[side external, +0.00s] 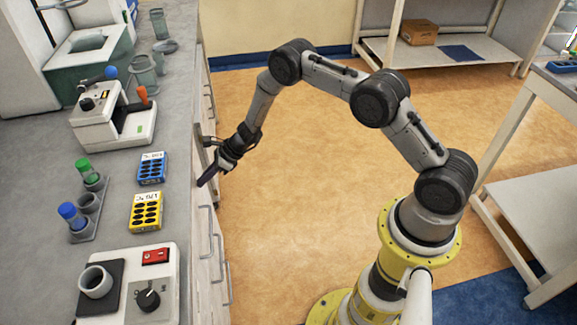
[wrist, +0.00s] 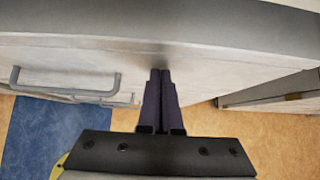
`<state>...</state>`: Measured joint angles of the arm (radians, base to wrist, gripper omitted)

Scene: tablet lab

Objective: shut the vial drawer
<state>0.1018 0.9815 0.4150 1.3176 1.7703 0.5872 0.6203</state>
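My gripper (side external: 203,182) is at the front of the grey counter, pointing down and left at the pale drawer fronts (side external: 203,238) below the counter edge. In the wrist view, its two dark fingers (wrist: 160,75) are together with nothing seen between them. Their tips are at or very near a pale front (wrist: 90,58); I cannot tell whether they touch it. A grey bar handle (wrist: 70,92) is left of the fingers in that view. Which front is the vial drawer, and how far it stands out, I cannot tell.
The counter (side external: 110,205) holds a blue vial rack (side external: 152,168), a yellow rack (side external: 146,210), a white device (side external: 115,125) and a knobbed unit (side external: 150,298). More handles (side external: 220,250) stick out below. The orange floor (side external: 290,220) is open beside the cabinets.

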